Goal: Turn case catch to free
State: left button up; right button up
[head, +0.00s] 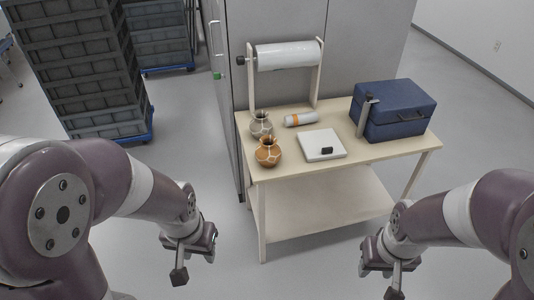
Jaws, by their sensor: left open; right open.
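A blue case (393,112) with its lid down stands at the right end of the table. A dark catch with a pale strip (366,112) shows upright on its left side; its exact setting is too small to tell. A dark handle (411,116) is on the case's front. My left gripper (184,262) is open and empty, in front of the table at the left, well away from the case. My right gripper (390,276) is open and empty, in front of the table and below the case in the picture.
The table (350,169) also bears a grey jar (261,125), an orange jar (268,153), a white cylinder with an orange band (301,119), and a white board (318,143) with a black item (326,150). A roll (288,55) hangs behind. Crates (85,70) stand left.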

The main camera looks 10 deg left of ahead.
aim_at(369, 96)
jog(key=i+l+z, duration=0.2)
jog(key=i+z, duration=0.2)
jog(key=i, duration=0.5)
jog(key=i+j+z, duration=0.15)
jog(key=i+z, duration=0.3)
jog(key=i, duration=0.45)
